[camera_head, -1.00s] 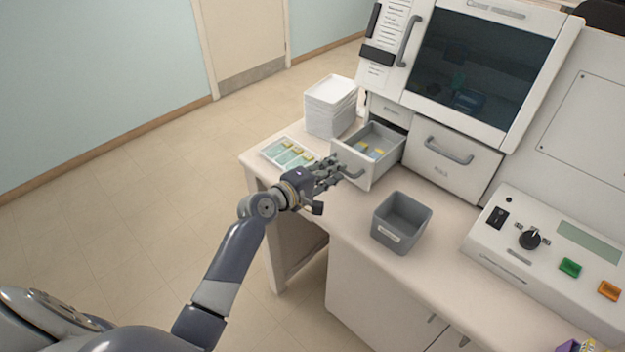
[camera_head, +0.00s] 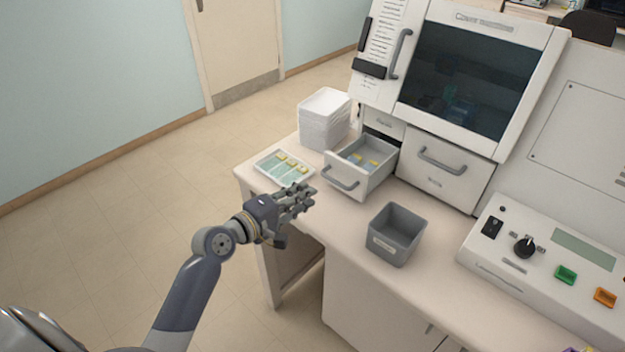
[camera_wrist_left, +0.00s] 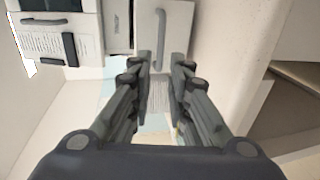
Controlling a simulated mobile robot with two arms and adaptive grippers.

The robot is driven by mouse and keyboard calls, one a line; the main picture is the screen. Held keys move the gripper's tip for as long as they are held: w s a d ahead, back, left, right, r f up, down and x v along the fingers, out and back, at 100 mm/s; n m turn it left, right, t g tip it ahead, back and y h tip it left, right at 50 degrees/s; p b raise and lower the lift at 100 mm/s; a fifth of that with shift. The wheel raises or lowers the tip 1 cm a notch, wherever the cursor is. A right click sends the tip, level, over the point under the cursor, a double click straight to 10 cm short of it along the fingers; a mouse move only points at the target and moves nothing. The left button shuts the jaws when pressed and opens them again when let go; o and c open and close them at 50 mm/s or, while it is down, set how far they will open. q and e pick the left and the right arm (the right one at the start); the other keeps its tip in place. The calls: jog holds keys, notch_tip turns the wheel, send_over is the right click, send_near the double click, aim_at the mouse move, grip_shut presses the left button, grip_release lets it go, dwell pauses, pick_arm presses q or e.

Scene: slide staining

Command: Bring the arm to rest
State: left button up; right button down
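My left gripper (camera_head: 300,196) is over the front left edge of the counter, in front of the open drawer and apart from its handle. In the left wrist view its two fingers (camera_wrist_left: 158,66) stand apart with nothing between them, so it is open and empty. The open drawer (camera_head: 341,178) juts out from the machine, with small yellow-ended slides inside. A white tray (camera_head: 262,168) with several yellow-ended slides lies on the counter just beyond the gripper. My right gripper cannot be made out in these frames.
A stack of white trays (camera_head: 322,122) stands at the back left of the counter. A grey bin (camera_head: 392,246) sits right of my left gripper. A control panel (camera_head: 535,255) with a knob and buttons is at the right. Open floor (camera_head: 110,240) lies to the left.

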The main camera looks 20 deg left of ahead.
pick_arm(q)
jog(key=s+d+f+m+g+y, duration=0.1)
jog(key=s+d+f+m+g, duration=0.4)
jog(key=s, duration=0.5)
jog(key=s+d+f+m+g+y, duration=0.1)
jog(key=s+d+f+m+g, duration=0.15)
jog(key=s+f+m, duration=0.55)
jog(key=s+a+m+g+y, duration=0.3)
jog(key=s+g, duration=0.1)
jog(key=s, duration=0.8)
notch_tip(320, 180, down, 29)
jog(key=s+b, duration=0.2)
jog(key=s+a+f+g+b, duration=0.2)
jog(key=s+a+f, duration=0.1)
jog(key=s+f, duration=1.3)
notch_tip(320, 180, down, 2)
jog(key=shift+s, duration=0.25)
